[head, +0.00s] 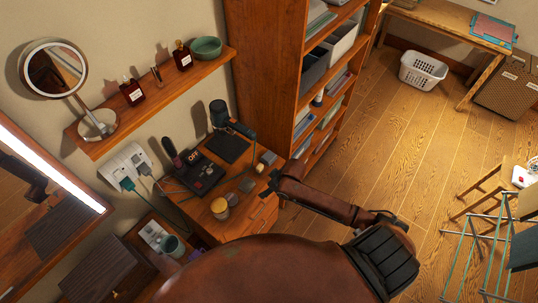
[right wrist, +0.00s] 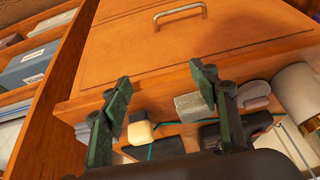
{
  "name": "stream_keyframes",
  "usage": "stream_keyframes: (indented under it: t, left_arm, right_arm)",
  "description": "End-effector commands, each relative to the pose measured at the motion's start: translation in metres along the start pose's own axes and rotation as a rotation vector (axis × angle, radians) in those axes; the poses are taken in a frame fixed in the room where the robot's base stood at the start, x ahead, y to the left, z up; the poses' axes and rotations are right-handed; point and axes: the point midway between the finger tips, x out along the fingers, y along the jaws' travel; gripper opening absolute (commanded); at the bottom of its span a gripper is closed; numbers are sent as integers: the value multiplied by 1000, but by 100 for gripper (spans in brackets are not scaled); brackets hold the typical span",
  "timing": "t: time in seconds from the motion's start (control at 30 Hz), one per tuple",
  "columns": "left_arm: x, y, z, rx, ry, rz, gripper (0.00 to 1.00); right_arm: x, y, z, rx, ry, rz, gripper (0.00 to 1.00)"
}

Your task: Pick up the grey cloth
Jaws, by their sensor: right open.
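A small grey block-like piece (right wrist: 190,107), which looks like the grey cloth folded up, lies near the front edge of the dresser top in the right wrist view. In the head view it appears to be the small grey patch (head: 247,184) among the other items. My right gripper (right wrist: 162,90) is open and empty, its green fingers spread on either side of the grey piece in the picture. I cannot tell the height gap between them. In the head view the right gripper (head: 272,186) is small, at the dresser's front edge. My left gripper is not in view.
A tall bookshelf (head: 268,70) borders the dresser. Open floor (head: 395,140) lies to the right.

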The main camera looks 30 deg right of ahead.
Motion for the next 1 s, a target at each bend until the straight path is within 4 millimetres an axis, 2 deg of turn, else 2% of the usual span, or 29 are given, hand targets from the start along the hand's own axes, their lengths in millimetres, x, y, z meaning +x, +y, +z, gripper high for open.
stream_keyframes:
  t: [0.03, 0.1, 0.27, 0.5, 0.63, 0.77, 1.0]
  left_arm:
    - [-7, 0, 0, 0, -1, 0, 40]
    - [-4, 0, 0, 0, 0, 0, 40]
    - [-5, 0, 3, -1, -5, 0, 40]
    - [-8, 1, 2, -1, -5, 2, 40]
    - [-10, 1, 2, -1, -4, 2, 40]
    - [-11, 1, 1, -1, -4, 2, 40]
    - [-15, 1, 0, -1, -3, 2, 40]
  right_arm:
    - [-17, -6, -10, -22, 1, -6, 55]
    - [-12, 8, -16, -23, -7, 0, 55]
    - [-17, 35, -36, -24, -17, 9, 55]
    - [-39, 92, -68, 8, -31, 45, 55]
    - [-52, 118, -81, 37, -33, 63, 55]
    - [-49, 126, -84, 51, -34, 66, 55]
    - [-25, 129, -85, 51, -33, 66, 55]
